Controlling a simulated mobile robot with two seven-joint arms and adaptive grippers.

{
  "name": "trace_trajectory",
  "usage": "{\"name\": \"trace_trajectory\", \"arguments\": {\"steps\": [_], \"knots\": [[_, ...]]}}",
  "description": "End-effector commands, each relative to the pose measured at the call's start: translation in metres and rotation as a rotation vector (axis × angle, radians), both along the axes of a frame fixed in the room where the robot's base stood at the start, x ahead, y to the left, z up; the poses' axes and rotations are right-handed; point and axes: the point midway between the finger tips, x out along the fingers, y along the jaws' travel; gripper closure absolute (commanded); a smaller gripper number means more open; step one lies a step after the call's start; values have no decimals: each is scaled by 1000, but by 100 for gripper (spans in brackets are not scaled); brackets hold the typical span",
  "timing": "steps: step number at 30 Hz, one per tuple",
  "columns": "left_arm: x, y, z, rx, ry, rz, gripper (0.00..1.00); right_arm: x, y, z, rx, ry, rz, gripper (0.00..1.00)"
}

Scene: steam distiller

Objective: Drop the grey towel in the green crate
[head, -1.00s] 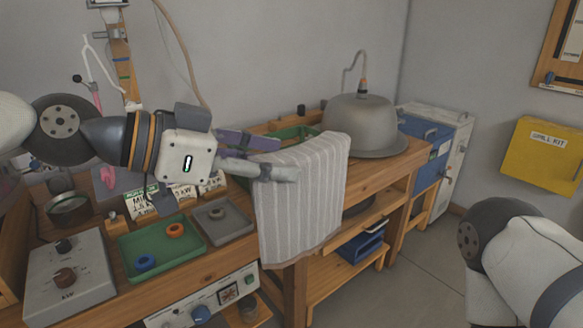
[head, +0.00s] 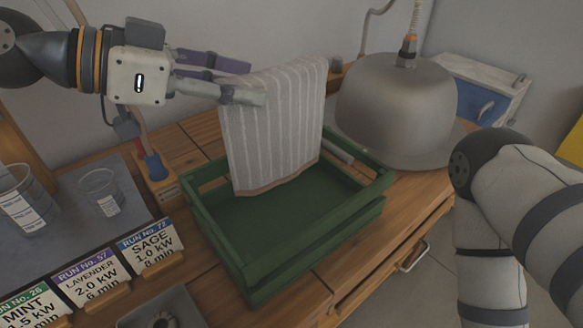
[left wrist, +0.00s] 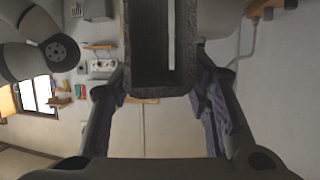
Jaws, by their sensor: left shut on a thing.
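The grey striped towel (head: 275,130) hangs from my left gripper (head: 245,82) in the head view. The gripper is shut on its upper left edge. The towel hangs over the back part of the green crate (head: 250,278), which stands on the wooden bench. The towel's lower hem shows inside the crate's outline; I cannot tell whether it touches the crate floor. The bare crate floor shows in front of the towel.
A grey metal dome (head: 397,105) with a pipe stands right behind the crate. Run cards such as the Sage card (head: 150,250) stand left of the crate. Glass beakers (head: 102,190) are on a grey mat at the left.

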Motion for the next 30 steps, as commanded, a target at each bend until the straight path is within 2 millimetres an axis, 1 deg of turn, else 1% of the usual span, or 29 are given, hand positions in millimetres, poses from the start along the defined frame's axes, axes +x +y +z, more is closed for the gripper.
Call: {"name": "trace_trajectory", "arguments": {"steps": [1, 3, 8, 16, 18, 21, 29, 30], "knots": [[1, 0, -24, 1, 22, -2, 100, -9, 0, -8, 0, 32, 0, 60], [1, 0, -37, 0, 19, -3, 100, -14, 0, -12, 0, 47, 0, 60], [-1, 0, -51, -2, 12, -3, 100, -19, 0, -17, 0, 63, 2, 60], [-1, 0, -91, -2, 14, -2, 100, -32, 0, -31, 0, 108, 3, 60], [-1, 0, -98, -2, 12, -2, 100, -34, 0, -34, -1, 115, 3, 60], [-1, 0, -103, -3, 9, -2, 100, -36, 0, -35, -1, 120, 3, 60], [-2, 0, -102, -2, 5, -2, 100, -35, 0, -35, -1, 119, 3, 60], [-2, 0, -102, -2, 5, -2, 53, -35, 0, -35, -1, 119, 3, 60]]}}
